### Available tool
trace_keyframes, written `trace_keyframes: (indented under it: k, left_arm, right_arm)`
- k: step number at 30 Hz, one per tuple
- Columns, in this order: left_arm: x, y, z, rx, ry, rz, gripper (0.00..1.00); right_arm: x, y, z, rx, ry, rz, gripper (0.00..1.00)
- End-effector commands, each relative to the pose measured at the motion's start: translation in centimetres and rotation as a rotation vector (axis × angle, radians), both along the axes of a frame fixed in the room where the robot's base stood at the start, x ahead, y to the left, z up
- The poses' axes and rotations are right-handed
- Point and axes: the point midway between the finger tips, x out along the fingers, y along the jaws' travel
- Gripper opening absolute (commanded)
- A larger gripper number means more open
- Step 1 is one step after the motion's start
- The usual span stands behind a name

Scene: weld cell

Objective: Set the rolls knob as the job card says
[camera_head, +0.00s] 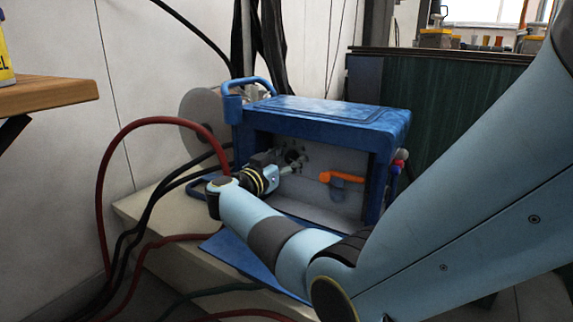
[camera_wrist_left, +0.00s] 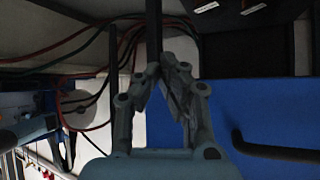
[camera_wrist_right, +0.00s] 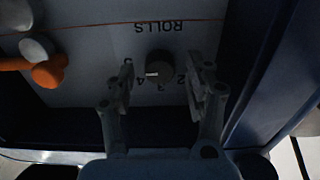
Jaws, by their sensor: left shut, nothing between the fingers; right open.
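The rolls knob (camera_wrist_right: 159,66) is a dark round knob with a short white mark, on a pale panel inside the blue wire feeder (camera_head: 320,107). The word ROLLS (camera_wrist_right: 166,27) and the digits around the knob appear upside down in the right wrist view. The mark lies on the side toward 3 and 4; which digit it meets is unclear. My right gripper (camera_wrist_right: 162,88) is open, one finger on each side of the knob in that view; contact cannot be told. It also shows inside the feeder (camera_head: 284,168). My left gripper (camera_wrist_left: 168,68) is shut and empty, away from the knob. No readable job card shows.
An orange lever (camera_head: 341,177) sits beside the knob, also in the right wrist view (camera_wrist_right: 46,71). The feeder's walls close around my right gripper. Red hose (camera_head: 103,190) and dark cables run at the left. A wooden shelf (camera_head: 50,95) stands far left.

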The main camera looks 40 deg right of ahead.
Motion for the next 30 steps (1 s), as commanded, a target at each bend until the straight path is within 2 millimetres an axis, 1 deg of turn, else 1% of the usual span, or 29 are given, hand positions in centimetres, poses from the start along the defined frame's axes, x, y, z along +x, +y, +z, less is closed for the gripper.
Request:
trace_keyframes:
  k: [10, 11, 22, 23, 28, 30]
  left_arm:
    - [-0.08, -0.03, 0.01, -0.001, -0.018, -0.002, 0.00]
    - [-0.08, -0.03, 0.01, 0.000, -0.017, -0.002, 0.00]
    - [-0.10, -0.03, 0.00, 0.000, -0.016, -0.001, 0.00]
    - [-0.10, -0.03, 0.00, 0.000, -0.016, -0.001, 0.00]
    - [-0.19, -0.02, 0.01, 0.000, -0.006, 0.000, 0.00]
    - [0.21, 0.02, 0.28, -0.001, 0.012, 0.002, 0.00]
  right_arm:
    - [0.17, -0.31, 0.11, 0.000, -0.001, 0.001, 0.53]
    - [0.17, -0.31, 0.11, 0.000, -0.001, 0.001, 0.51]
    - [0.16, -0.29, 0.07, 0.000, -0.001, 0.001, 0.02]
    - [0.16, -0.29, 0.07, 0.000, -0.001, 0.001, 0.00]
    - [0.17, -0.28, 0.13, -0.003, 0.006, 0.001, 0.00]
    - [0.18, -0.27, 0.23, -0.007, 0.017, 0.001, 0.00]
